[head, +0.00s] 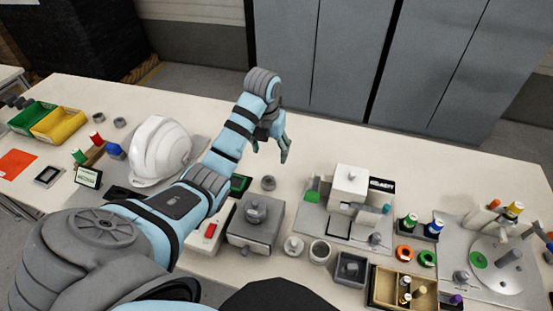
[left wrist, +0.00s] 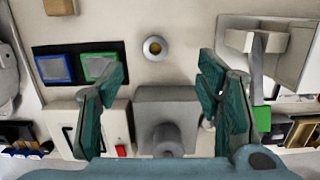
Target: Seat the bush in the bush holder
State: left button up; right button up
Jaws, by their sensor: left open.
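A small round grey part (head: 268,183) stands on the table just below my left gripper (head: 284,153) in the head view. In the left wrist view this round part (left wrist: 154,48) shows a pale rim and a brass-coloured centre. It looks like the bush or its holder; I cannot tell which. My left gripper (left wrist: 160,105) is open and empty, its fingers wide apart above the table. The round part lies ahead of the fingertips, apart from them. My right gripper is not in view.
A grey block with a knob (head: 256,225) stands in front of the round part. A white helmet (head: 160,150) is at left. The table behind the gripper is clear.

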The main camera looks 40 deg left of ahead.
pick_arm(q)
jog(key=b, duration=0.7)
send_near(268, 178)
jog(key=shift+s+d+f, duration=0.25)
jog(key=shift+s+f, duration=0.15)
jog(key=shift+f, duration=0.15)
jog(key=f+b, duration=0.2)
jog(key=w+f+b, duration=0.1)
jog(key=f+b, duration=0.1)
jog(key=shift+w+a+f, duration=0.1)
jog(key=shift+w+f, duration=0.05)
jog(key=shift+f, duration=0.05)
jog(key=f, duration=0.1)
jog(key=f+b, duration=0.1)
jog(key=shift+s+f, duration=0.2)
jog(key=shift+f, duration=0.35)
jog(key=shift+w, duration=0.15)
jog(key=shift+c, duration=0.4)
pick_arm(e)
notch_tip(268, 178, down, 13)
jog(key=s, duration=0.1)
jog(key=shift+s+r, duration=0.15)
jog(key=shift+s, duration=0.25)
pick_arm(q)
grip_shut()
jog(key=shift+r, duration=0.1)
